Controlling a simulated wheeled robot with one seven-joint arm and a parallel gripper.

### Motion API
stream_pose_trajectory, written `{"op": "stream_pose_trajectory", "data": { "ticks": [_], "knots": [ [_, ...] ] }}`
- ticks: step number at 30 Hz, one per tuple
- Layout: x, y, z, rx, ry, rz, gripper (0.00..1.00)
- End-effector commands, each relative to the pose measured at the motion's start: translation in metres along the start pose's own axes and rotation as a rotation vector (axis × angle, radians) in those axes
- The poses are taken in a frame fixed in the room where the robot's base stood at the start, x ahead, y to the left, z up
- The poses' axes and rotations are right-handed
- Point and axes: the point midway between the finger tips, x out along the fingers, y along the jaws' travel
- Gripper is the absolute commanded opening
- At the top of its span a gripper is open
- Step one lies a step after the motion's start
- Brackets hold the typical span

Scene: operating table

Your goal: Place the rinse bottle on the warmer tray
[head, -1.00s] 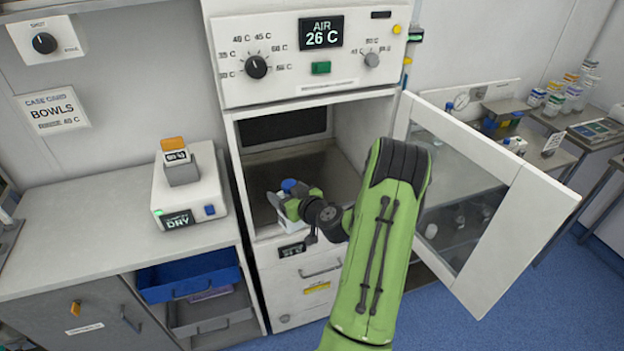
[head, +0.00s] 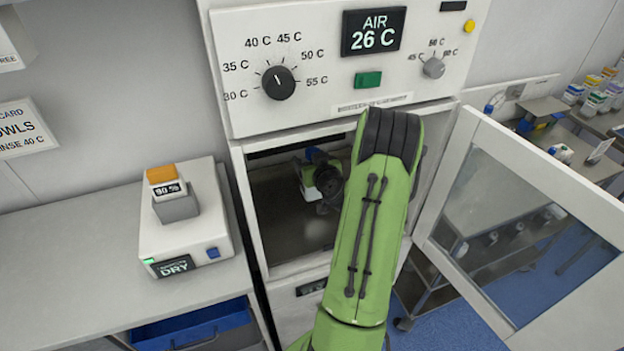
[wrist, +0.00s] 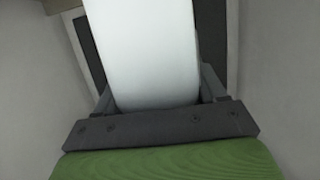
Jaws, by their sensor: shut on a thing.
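The rinse bottle (head: 312,192) is white with a blue cap. In the head view it is inside the open warmer, partly hidden by my gripper and arm. My gripper (head: 318,180) is shut on the bottle. In the wrist view the white bottle body (wrist: 145,55) fills the middle between the fingers of my gripper (wrist: 158,100). The warmer tray (head: 295,240) is the dark floor of the chamber. I cannot tell whether the bottle touches it.
The warmer door (head: 445,215) stands open to the right. Chamber walls are close on both sides in the wrist view. The dial panel (head: 320,75) is above, reading AIR 26 C. A white DRY unit (head: 185,235) stands on the left counter (head: 70,240).

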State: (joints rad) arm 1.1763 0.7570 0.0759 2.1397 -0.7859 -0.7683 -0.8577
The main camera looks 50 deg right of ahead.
Motion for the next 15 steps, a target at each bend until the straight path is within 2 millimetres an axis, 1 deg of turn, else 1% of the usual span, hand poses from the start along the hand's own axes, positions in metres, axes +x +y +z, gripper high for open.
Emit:
{"op": "stream_pose_trajectory", "data": {
  "ticks": [4,7,9,15],
  "knots": [
    [0.009,-0.001,0.026,0.005,0.001,-0.001,0.15],
    [0.013,-0.001,0.040,0.002,0.003,-0.001,0.15],
    [0.014,-0.001,0.043,0.001,0.005,-0.001,0.15],
    [0.014,-0.001,0.042,-0.001,0.005,-0.001,0.15]
  ]
}}
